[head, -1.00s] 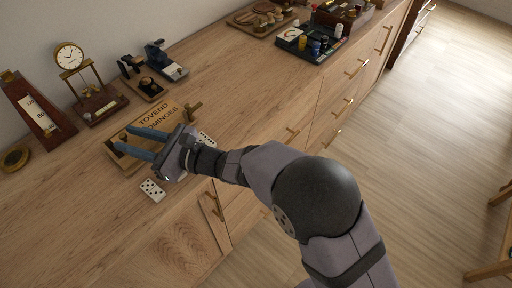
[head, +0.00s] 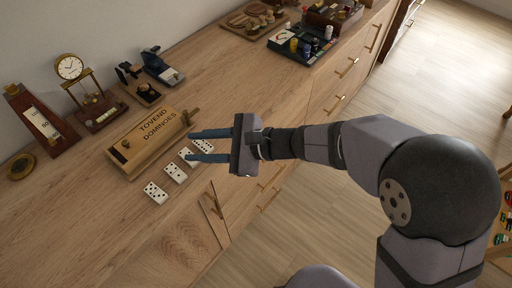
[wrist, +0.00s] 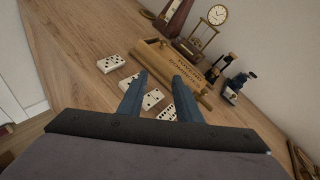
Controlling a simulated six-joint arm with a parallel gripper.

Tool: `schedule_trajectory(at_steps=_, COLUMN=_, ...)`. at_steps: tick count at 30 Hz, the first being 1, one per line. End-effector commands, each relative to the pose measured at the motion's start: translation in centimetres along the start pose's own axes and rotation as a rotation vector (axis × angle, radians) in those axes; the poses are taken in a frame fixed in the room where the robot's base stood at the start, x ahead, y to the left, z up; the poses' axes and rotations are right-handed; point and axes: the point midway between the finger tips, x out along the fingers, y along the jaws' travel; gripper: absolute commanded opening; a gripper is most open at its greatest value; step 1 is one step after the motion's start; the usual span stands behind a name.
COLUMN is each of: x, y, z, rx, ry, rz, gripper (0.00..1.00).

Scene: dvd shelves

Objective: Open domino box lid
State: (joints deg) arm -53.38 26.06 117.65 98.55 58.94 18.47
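The domino box (head: 150,142) is a long wooden box with dark lettering on its top and a small knob at its near-left end. It lies on the wooden cabinet top with its lid on. In the wrist view the box (wrist: 172,70) is ahead of the fingertips. My gripper (head: 190,145) is just right of the box, above the dominoes, with its two blue fingers apart and nothing between them. The gripper also shows in the wrist view (wrist: 160,75). Several white dominoes (head: 174,172) lie in a row along the box's front side, one partly hidden by a finger.
Behind the box stand a gold clock (head: 71,68), a dark metronome (head: 42,125) and small black instruments (head: 138,82). A round brass piece (head: 21,166) lies at left. A dark tray of bottles (head: 300,44) is at the back right. The cabinet top between is clear.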

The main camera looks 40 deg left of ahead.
Motion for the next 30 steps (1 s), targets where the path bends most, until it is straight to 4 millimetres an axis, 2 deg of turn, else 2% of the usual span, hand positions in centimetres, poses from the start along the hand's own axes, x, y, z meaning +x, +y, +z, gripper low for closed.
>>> schedule_trajectory(at_steps=1, x=-1.1, y=-0.2, z=0.1, rx=-0.018, ry=0.02, rz=0.005, gripper=0.32)
schedule_trajectory(at_steps=6, x=-4.1, y=0.1, z=-0.6, rx=-0.08, ry=0.091, rz=0.032, gripper=0.32)
schedule_trajectory(at_steps=18, x=-10.4, y=1.0, z=-2.2, rx=-0.202, ry=0.239, rz=0.097, gripper=0.32)
schedule_trajectory(at_steps=24, x=-12.2, y=1.4, z=-2.8, rx=-0.237, ry=0.284, rz=0.12, gripper=0.32)
schedule_trajectory(at_steps=30, x=-13.0, y=1.6, z=-3.1, rx=-0.251, ry=0.302, rz=0.129, gripper=0.32)
